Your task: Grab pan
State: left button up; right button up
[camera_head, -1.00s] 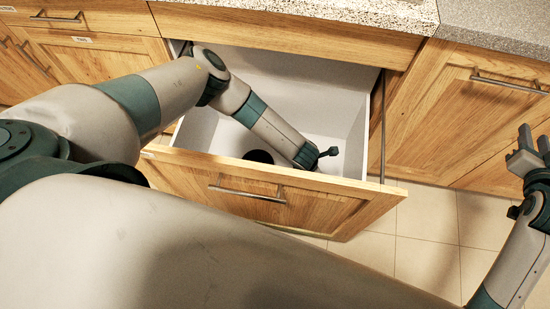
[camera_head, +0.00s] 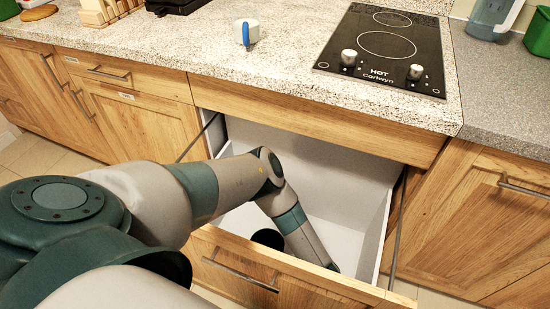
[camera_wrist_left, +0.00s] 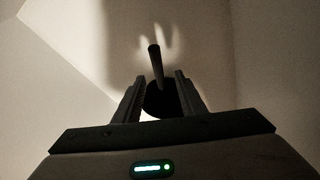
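The pan (camera_head: 268,238) is a dark round shape on the floor of the open drawer, partly hidden by my left forearm in the head view. In the left wrist view, the dark pan (camera_wrist_left: 160,101) lies between and beyond my fingers, with its thin dark handle pointing up the picture. My left gripper (camera_wrist_left: 158,76) is open, one finger on each side of the pan's handle, with gaps visible. The drawer front hides this gripper in the head view. My right gripper is not in view.
The white-lined drawer (camera_head: 352,218) is pulled out, its wooden front (camera_head: 290,287) near me. The drawer floor right of my arm looks clear.

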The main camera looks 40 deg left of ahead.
pick_arm(q)
jog(key=shift+f, duration=0.1)
jog(key=shift+x, duration=1.1)
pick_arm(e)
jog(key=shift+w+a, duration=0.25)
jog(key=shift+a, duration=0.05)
pick_arm(q)
jog(key=b+x, duration=0.1)
jog(key=x, duration=0.3)
jog(key=shift+w+a, duration=0.1)
jog(key=shift+a, duration=0.1)
jog(key=shift+w+a+f+b, duration=0.15)
jog(key=shift+a+f+b, duration=0.05)
jog(key=shift+f+b, duration=0.2)
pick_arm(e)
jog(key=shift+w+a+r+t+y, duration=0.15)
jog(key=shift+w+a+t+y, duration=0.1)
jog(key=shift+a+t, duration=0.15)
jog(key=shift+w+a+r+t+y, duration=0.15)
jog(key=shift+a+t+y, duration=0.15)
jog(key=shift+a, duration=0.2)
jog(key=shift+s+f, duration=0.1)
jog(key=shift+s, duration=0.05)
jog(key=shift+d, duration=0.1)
